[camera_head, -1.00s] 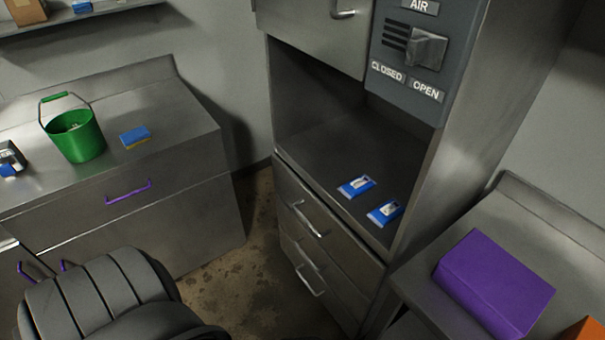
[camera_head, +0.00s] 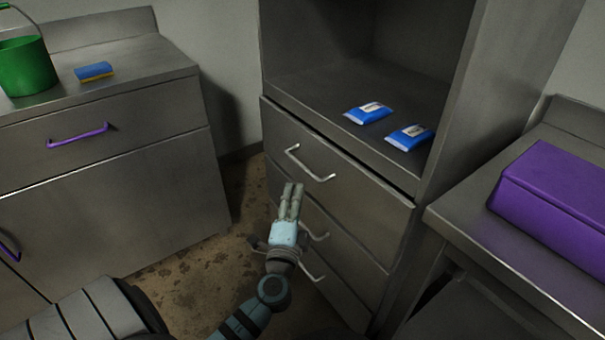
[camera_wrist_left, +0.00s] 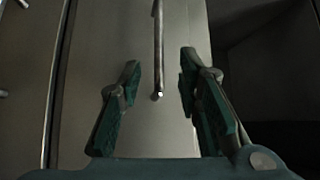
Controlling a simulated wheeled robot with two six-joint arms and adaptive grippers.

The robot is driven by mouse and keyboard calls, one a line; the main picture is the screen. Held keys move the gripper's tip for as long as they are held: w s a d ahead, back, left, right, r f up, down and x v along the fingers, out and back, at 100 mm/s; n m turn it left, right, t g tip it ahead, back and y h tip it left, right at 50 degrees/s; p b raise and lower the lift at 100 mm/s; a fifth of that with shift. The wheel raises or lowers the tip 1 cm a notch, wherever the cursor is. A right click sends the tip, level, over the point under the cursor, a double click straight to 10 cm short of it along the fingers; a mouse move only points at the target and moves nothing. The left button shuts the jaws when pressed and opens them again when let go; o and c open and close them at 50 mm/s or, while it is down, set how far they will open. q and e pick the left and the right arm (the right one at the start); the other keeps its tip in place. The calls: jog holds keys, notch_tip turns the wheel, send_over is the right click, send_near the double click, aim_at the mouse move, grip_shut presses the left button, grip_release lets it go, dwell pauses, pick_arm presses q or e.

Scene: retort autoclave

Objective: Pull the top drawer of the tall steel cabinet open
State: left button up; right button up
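The tall steel cabinet (camera_head: 445,150) has several stacked drawers under an open bay. Its top drawer (camera_head: 360,195) looks shut, with a curved metal handle (camera_head: 310,166) on its front. My left gripper (camera_head: 292,188) is just below and in front of that handle in the head view. In the left wrist view, my left gripper (camera_wrist_left: 160,75) is open and empty. A bar handle (camera_wrist_left: 158,45) on a steel front (camera_wrist_left: 115,55) lines up with the gap between its fingers, and its end shows between the tips. I cannot tell whether they touch. My right gripper is not in view.
Lower drawer handles (camera_head: 315,234) sit below my left gripper. Two blue packets (camera_head: 369,112) lie in the bay. A steel counter (camera_head: 100,125) with a green bucket (camera_head: 25,65) and sponge (camera_head: 95,71) stands left. A purple box (camera_head: 555,205) is on the right table. Floor (camera_head: 205,270) shows between.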

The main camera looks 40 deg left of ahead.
aim_at(303, 166)
pick_arm(q)
jog(key=x, duration=1.1)
jog(key=shift+w+f+b, duration=0.1)
jog(key=shift+w+b, duration=0.1)
jog(key=shift+b, duration=0.2)
grip_shut()
